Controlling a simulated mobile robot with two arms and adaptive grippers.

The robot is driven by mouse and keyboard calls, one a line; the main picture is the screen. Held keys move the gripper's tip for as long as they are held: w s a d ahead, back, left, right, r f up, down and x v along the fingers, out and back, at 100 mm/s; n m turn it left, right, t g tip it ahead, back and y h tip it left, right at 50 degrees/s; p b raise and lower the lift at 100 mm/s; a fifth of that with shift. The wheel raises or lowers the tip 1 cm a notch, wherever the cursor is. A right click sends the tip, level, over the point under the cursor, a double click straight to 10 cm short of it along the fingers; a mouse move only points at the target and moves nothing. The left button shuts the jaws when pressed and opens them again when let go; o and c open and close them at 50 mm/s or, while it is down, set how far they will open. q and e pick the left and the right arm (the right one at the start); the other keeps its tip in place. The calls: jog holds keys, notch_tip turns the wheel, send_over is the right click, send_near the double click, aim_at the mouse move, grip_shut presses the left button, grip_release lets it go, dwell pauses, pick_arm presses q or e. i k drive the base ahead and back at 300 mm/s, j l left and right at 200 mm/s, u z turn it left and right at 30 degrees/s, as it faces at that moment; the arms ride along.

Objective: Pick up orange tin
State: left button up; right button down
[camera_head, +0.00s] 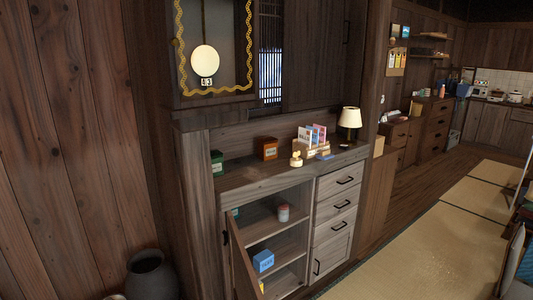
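An orange tin (265,148), a small box shape with a dark label on its front, stands upright on the wooden cabinet top (243,184), towards the back. It is clear of the things around it. Neither of my grippers is in view, so I cannot see how they stand relative to the tin.
A green tin (217,162) stands to the left. A figurine (296,159), cards in a holder (313,139) and a lamp (350,120) stand to the right. Below, an open door (242,268) shows shelves with a jar (283,212) and blue tin (263,261). Tatami (440,245) lies right.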

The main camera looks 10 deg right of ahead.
aim_at(268, 147)
jog(key=i+l+u, duration=0.15)
jog(key=l+u, duration=0.25)
jog(key=i+l+u, duration=0.15)
jog(key=u, duration=0.25)
jog(key=l+u, duration=0.4)
jog(key=i, duration=0.05)
